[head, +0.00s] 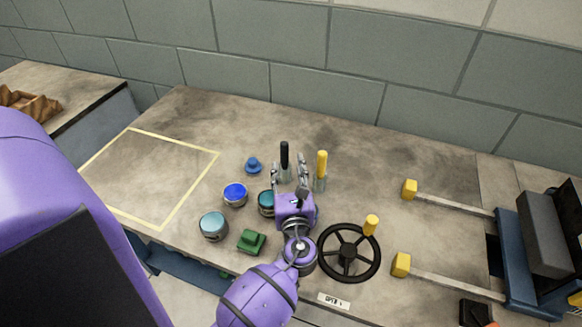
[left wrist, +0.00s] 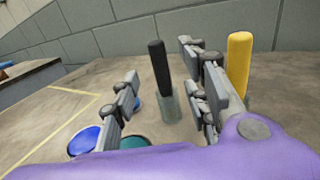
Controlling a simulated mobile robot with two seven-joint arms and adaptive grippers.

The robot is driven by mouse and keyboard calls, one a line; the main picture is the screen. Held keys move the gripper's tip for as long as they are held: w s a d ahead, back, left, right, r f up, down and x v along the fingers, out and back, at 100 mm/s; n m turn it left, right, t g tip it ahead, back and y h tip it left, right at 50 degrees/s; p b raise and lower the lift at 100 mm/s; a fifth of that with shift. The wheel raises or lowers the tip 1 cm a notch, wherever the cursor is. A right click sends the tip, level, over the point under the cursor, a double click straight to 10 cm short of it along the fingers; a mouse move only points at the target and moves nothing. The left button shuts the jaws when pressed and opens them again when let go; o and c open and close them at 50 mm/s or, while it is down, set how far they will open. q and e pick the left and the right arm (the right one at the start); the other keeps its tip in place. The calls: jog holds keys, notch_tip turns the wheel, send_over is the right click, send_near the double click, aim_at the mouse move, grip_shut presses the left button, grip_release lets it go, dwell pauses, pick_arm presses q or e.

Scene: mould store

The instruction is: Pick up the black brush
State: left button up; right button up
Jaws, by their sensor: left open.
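The black brush (head: 284,157) stands upright on the worktop, its lower end in a grey, clear-looking holder. In the left wrist view the black brush (left wrist: 159,66) rises between my open fingers, farther out than they are. My left gripper (head: 290,172) is open and empty, just in front of the brush. It also shows in the left wrist view (left wrist: 165,98), with one finger on each side of the brush and no clear contact. The brush's lower part is partly hidden by the gripper in the head view. My right gripper is not in view.
A yellow-handled brush (head: 321,165) stands close to the right finger. Blue (head: 235,194) and teal (head: 213,226) tins, a small blue item (head: 253,165) and a green block (head: 251,241) lie left. A black handwheel (head: 348,254) is at right. The yellow-outlined area (head: 150,180) is empty.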

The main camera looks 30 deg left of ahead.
aim_at(285, 155)
pick_arm(q)
jog(key=shift+w+a+f, duration=0.25)
jog(key=shift+w+a, duration=0.1)
jog(key=shift+w, duration=0.15)
jog(key=p+x, duration=0.1)
jog(key=x, duration=0.5)
jog(key=shift+s, duration=0.15)
jog(key=shift+w+a+f, duration=0.15)
jog(key=shift+w+a, duration=0.25)
jog(key=shift+s, duration=0.1)
jog(key=shift+c, duration=1.4)
grip_shut()
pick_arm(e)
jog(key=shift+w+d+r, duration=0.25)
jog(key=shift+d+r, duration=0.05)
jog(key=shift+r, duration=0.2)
